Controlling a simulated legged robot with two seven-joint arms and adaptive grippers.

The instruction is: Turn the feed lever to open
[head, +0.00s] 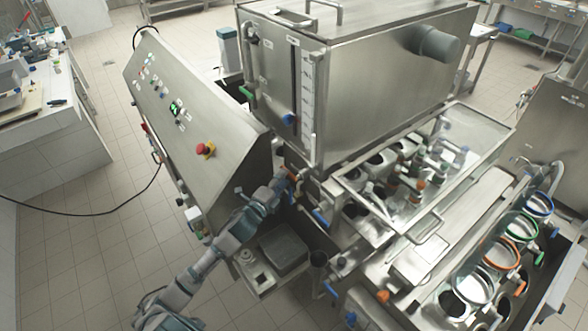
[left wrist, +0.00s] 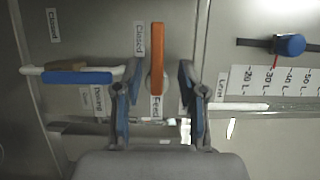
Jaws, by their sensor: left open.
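The feed lever (left wrist: 157,50) is an orange bar that stands upright in the left wrist view on a grey metal panel. A "Feed" label (left wrist: 156,106) sits just below it and a "Closed" label (left wrist: 139,39) is to its left. My left gripper (left wrist: 156,84) is open, with one blue-padded finger on each side of the lever's lower part. Gaps show between the fingers and the lever; depth contact cannot be told. In the head view my left gripper (head: 288,181) is at the machine's front, below the large steel tank, largely hiding the lever. My right gripper is not in view.
A blue-handled lever (left wrist: 77,78) lies horizontal to the left. A blue knob (left wrist: 289,45) and a scale (left wrist: 275,80) are to the right. In the head view a slanted control panel (head: 190,110) with a red button (head: 205,150) stands close beside my left arm.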

